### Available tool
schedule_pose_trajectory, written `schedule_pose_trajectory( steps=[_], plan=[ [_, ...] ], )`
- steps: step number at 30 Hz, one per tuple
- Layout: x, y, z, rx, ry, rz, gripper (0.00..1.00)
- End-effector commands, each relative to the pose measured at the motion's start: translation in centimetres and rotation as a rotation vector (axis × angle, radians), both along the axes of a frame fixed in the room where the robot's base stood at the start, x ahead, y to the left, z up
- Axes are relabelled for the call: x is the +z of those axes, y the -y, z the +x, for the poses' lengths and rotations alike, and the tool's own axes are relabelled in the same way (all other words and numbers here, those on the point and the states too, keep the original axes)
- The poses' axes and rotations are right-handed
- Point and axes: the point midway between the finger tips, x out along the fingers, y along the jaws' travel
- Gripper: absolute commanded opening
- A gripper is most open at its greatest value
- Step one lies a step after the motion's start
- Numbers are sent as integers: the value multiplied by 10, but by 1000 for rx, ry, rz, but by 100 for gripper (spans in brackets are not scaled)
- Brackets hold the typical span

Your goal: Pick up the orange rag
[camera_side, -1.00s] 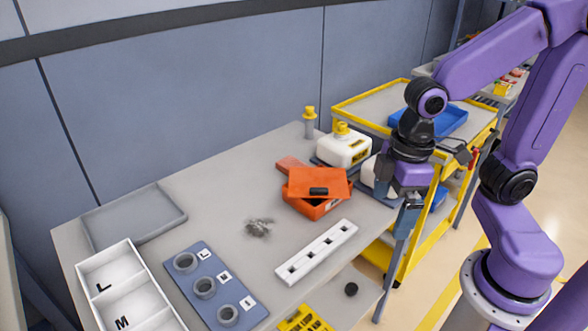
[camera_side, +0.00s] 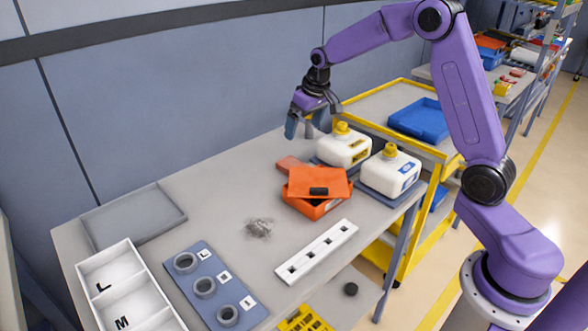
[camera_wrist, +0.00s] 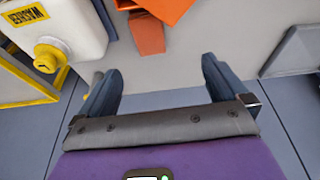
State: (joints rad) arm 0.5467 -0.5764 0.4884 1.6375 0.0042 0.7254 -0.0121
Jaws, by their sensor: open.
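The orange rag (camera_side: 289,164) lies flat on the grey table, just behind the orange box and partly hidden by it. It also shows in the wrist view (camera_wrist: 147,34) as a small orange patch at the top middle, beyond my fingers. My gripper (camera_side: 306,130) is open and empty, above the back edge of the table, higher than the rag and behind it. In the wrist view my two fingers (camera_wrist: 160,88) stand wide apart, with bare table and the table's edge showing between them.
The orange box (camera_side: 318,205) with its tilted lid adjoins the rag. Two white jugs, one nearer (camera_side: 391,172) and one marked WASHER (camera_side: 343,149), stand to the right. The wall (camera_side: 230,90) is close behind.

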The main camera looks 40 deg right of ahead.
Motion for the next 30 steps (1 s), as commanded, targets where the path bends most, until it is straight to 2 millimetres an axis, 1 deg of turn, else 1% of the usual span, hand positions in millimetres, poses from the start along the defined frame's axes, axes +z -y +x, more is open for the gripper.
schedule_pose_trajectory(
  steps=[1,3,5,8,21,25,30],
  plan=[
    [-2,8,5,-19,4,1,100],
    [-3,14,9,-34,9,0,100],
    [-6,17,11,-40,9,0,100],
    [-17,18,14,-41,7,0,100],
    [-93,17,37,-40,6,1,100],
    [-109,18,42,-40,8,0,100],
    [-119,18,46,-40,9,0,100]
  ],
)
